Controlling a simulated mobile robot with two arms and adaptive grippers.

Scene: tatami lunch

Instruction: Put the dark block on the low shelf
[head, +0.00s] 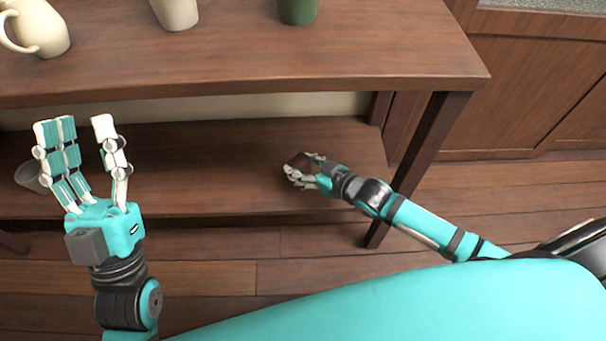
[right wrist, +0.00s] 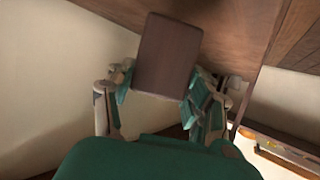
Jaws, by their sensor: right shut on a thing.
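The dark block (right wrist: 167,55) is a brown box held between the fingers of my right gripper (right wrist: 160,98) in the right wrist view. In the head view the block (head: 300,161) shows small at the tips of my right gripper (head: 303,172), over the right part of the low shelf (head: 220,190). I cannot tell whether the block touches the shelf. My left gripper (head: 88,150) is open and empty, fingers pointing up, in front of the left part of the shelf.
The table top (head: 250,60) above the low shelf carries a cream jug (head: 40,28), a beige cup (head: 176,12) and a green cup (head: 297,10). A grey cup (head: 30,176) is on the low shelf at left. A table leg (head: 425,150) stands near my right arm. The shelf's middle is clear.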

